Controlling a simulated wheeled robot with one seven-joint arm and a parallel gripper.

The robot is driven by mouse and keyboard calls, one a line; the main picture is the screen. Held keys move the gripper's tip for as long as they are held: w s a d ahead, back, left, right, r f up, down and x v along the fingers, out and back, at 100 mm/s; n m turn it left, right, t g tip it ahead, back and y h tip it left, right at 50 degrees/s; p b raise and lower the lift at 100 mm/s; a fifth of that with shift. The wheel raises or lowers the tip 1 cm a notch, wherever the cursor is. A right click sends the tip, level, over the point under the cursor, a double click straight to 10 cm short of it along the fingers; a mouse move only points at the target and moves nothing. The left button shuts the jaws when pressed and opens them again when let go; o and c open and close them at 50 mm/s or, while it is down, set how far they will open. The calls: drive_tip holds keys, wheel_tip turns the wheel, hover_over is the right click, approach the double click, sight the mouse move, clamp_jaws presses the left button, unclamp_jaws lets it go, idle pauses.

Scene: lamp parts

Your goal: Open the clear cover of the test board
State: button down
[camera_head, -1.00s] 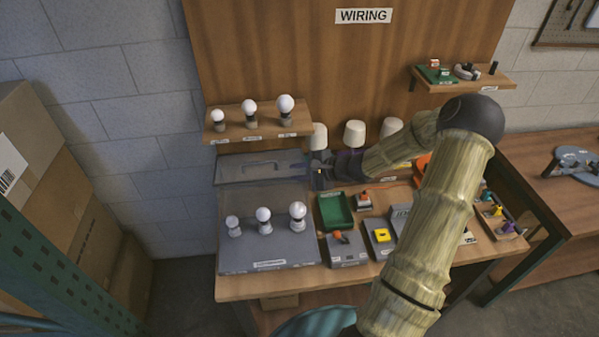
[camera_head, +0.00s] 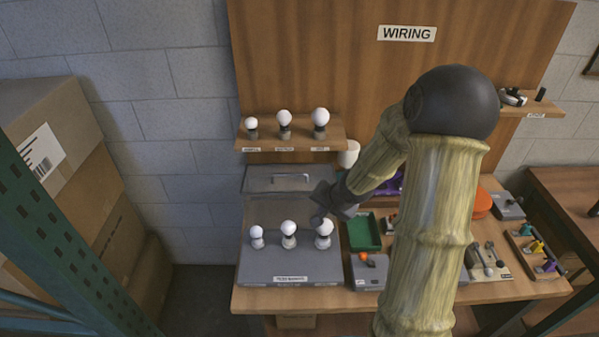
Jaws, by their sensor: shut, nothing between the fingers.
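The test board (camera_head: 262,276) is a grey box at the left of the bench, with three white bulbs standing on it in a row. Its clear cover (camera_head: 262,184) looks raised at the board's back edge, with the handle (camera_head: 291,177) near its top; its exact tilt is hard to tell. The bulbs look uncovered. My gripper (camera_head: 317,213) is shut and empty. It is over the right part of the board, just above and behind the right bulb (camera_head: 324,230) in the picture, and apart from the cover's handle. I cannot tell whether it touches the bulb.
A shelf (camera_head: 285,144) with three bulbs hangs above the cover. A green tray (camera_head: 363,246) and a grey block with an orange knob (camera_head: 370,276) stand right of the board. My arm hides much of the bench's middle. Cardboard boxes (camera_head: 85,190) stand at the left.

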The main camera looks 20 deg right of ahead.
drive_tip(key=s+a+r+n+g+b, duration=0.1)
drive_tip(key=s+a+n+b, duration=0.1)
drive_tip(key=s, duration=0.7)
drive_tip(key=s+a+r+n+g+h+b, duration=0.1)
drive_tip(key=s+a+n+g+b, duration=0.1)
drive_tip(key=s+a+n, duration=0.2)
drive_tip(key=s+n, duration=0.2)
drive_tip(key=s, duration=0.2)
drive_tip(key=shift+s+a+r+n+g+h, duration=0.15)
drive_tip(key=shift+s+a+n+g+h, duration=0.15)
drive_tip(key=shift+s, duration=0.05)
drive_tip(key=shift+w, duration=0.1)
